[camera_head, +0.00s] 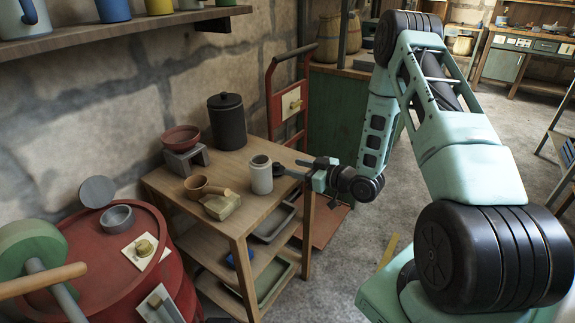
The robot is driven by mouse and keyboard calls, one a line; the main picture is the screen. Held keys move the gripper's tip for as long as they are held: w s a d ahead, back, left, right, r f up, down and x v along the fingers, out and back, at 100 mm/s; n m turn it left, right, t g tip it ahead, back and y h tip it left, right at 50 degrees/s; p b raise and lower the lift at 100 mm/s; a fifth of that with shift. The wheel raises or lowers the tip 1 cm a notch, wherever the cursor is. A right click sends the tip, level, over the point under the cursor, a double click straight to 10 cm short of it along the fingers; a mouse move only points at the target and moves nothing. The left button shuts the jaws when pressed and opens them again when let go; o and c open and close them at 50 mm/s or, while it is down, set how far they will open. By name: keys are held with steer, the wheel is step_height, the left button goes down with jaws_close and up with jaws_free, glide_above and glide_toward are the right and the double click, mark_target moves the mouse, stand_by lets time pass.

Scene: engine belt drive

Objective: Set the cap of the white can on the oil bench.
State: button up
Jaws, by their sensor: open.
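The white can (261,177) stands upright on the wooden bench (232,225), near its right edge. Its top shows a pale rim around a darker brownish middle; I cannot tell whether that is an opening or a lid. My gripper (289,168) is open, just right of the can, level with its upper part and pointing left at it. A small dark rounded shape (278,169) shows between the can and my gripper; I cannot tell whether it is the cap or a fingertip. I see no contact with the can clearly.
The bench also holds a tall black lidded canister (227,122), a red bowl (181,138) on a grey stand, and a brown cup (196,186) beside a tan block (221,205). A red drum (112,262) stands at left. A red hand truck (287,103) stands behind.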

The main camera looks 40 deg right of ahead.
steer(key=v, duration=0.3)
steer(key=shift+s+d, duration=0.1)
steer(key=shift+s, duration=0.25)
